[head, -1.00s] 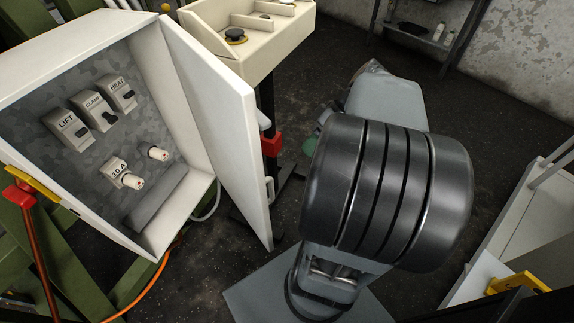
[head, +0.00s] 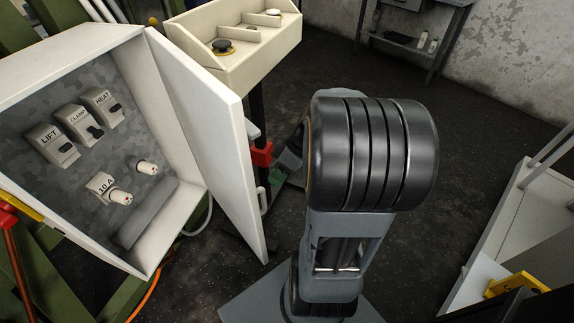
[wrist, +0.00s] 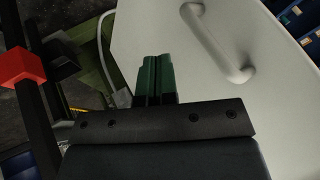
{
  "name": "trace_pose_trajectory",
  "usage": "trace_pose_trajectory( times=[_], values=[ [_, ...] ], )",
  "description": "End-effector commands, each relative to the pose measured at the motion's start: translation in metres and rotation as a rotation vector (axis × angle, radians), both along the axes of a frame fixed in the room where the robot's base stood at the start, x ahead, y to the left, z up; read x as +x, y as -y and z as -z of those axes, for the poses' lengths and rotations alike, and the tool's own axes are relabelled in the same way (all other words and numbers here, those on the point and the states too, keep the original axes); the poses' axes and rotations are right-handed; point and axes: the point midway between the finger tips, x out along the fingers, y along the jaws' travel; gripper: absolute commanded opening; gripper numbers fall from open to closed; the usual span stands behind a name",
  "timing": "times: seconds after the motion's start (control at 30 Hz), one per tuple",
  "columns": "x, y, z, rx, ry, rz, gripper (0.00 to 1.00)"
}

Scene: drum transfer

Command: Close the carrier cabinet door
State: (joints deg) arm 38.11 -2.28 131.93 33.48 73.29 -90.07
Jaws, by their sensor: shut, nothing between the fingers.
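The carrier cabinet (head: 128,262) is a white box at the left of the head view. Its white door (head: 212,135) is hinged on the right side and stands open toward me. Inside are the LIFT, CLAMP and HEAT switches and two fuse holders. In the wrist view the door's face (wrist: 175,50) fills the right, with its white handle (wrist: 220,45). My gripper (wrist: 154,62) has green fingers held together, empty, left of the handle in that view. In the head view my gripper (head: 277,176) shows just right of the door, partly hidden by my arm.
A red block (head: 262,154) is on the post beside the door. A white shelf unit (head: 510,225) stands at the right. Dark floor lies open behind my arm.

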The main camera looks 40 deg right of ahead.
Motion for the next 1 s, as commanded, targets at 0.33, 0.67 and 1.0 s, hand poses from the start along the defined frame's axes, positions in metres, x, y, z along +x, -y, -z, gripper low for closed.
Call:
trace_pose_trajectory(
  times=[0.33, 0.67, 1.0],
  values=[
    [-0.017, -0.029, -0.003, -0.001, 0.002, -0.001, 0.0],
    [-0.019, -0.032, -0.002, 0.0, 0.0, 0.0, 0.0],
    [-0.022, -0.044, -0.002, -0.001, 0.003, -0.004, 0.0]
  ],
)
